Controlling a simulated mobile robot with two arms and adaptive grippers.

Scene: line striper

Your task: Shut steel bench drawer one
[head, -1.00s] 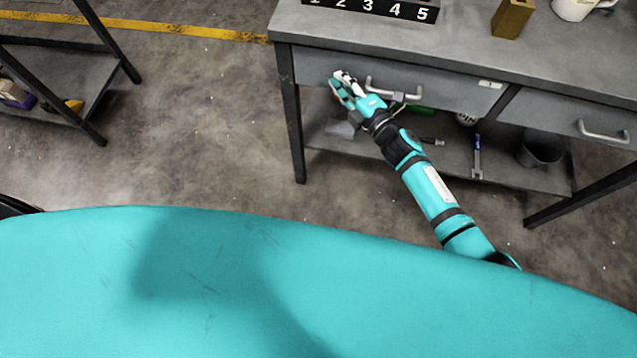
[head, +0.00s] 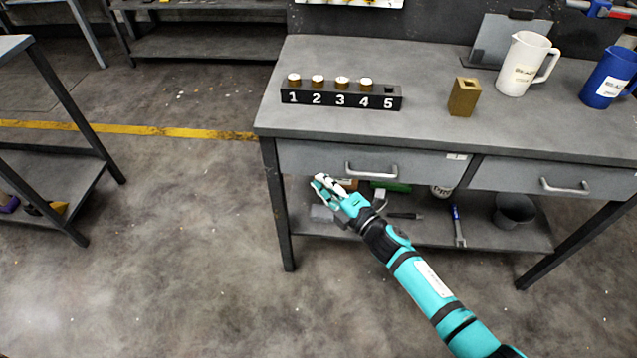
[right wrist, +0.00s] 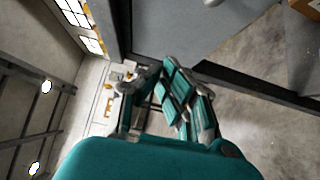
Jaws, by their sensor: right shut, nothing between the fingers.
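The steel bench (head: 430,120) stands ahead with two grey drawers side by side under its top. The left drawer (head: 310,158) has a bar handle (head: 371,174) and a small white label near its right end. Its front looks flush with the bench frame, with no open gap visible. My right gripper (head: 322,186) is shut and empty, just below and left of that handle in the head view, overlapping the drawer's lower edge. I cannot tell whether it touches. The right wrist view shows its folded fingers (right wrist: 185,100). My left gripper is out of view.
The right drawer (head: 520,180) also looks shut. On the bench top are a numbered black block (head: 340,98), a brass block (head: 464,97), a white jug (head: 525,65) and a blue jug (head: 610,78). The lower shelf holds a dark bucket (head: 514,211).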

